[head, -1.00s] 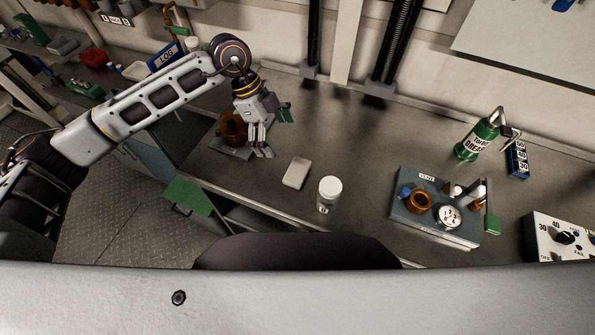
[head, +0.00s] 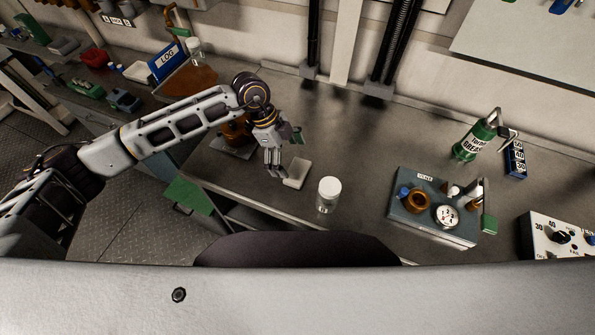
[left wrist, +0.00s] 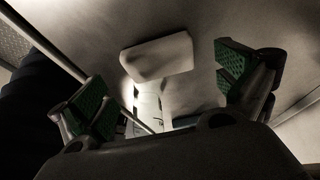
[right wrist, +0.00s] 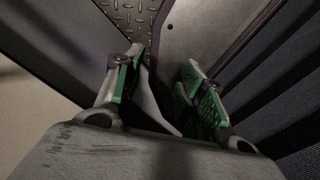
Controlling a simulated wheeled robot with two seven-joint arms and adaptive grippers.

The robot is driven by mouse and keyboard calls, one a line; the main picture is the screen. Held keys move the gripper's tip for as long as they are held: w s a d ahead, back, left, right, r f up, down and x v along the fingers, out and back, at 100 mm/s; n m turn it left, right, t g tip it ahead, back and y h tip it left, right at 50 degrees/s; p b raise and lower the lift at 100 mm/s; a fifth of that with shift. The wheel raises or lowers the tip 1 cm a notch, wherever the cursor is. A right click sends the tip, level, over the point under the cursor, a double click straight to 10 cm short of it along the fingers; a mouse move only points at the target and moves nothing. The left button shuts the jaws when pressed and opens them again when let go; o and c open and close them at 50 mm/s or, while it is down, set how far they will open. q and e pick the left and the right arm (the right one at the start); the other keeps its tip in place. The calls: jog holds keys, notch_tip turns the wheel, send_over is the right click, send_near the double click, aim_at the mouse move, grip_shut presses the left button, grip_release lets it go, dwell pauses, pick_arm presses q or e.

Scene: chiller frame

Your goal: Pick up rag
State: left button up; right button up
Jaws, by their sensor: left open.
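The rag (head: 297,172), a pale folded rectangle, lies flat on the grey bench near its front edge. My left gripper (head: 277,173) is just left of the rag in the head view, fingers pointing down. In the left wrist view the rag (left wrist: 157,57) shows ahead between the two green-padded fingers of the left gripper (left wrist: 166,90), which are spread wide with nothing between them. My right gripper (right wrist: 162,85) shows only in the right wrist view, its fingers apart and empty, low over patterned floor plate.
A white-capped jar (head: 329,194) stands just right of the rag. A grey fixture (head: 405,207) with a gauge and a green grease can (head: 474,140) are further right. A brown part (head: 236,133) sits behind the left gripper. Bench behind the rag is clear.

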aim_at(297, 170)
pick_arm(q)
jog(key=shift+p+x, duration=0.7)
jog(key=shift+x, duration=1.3)
jog(key=shift+s+d+f, duration=0.3)
jog(key=shift+d+f, duration=0.05)
jog(key=shift+f, duration=0.15)
jog(key=shift+c, duration=0.3)
jog(key=c, duration=0.6)
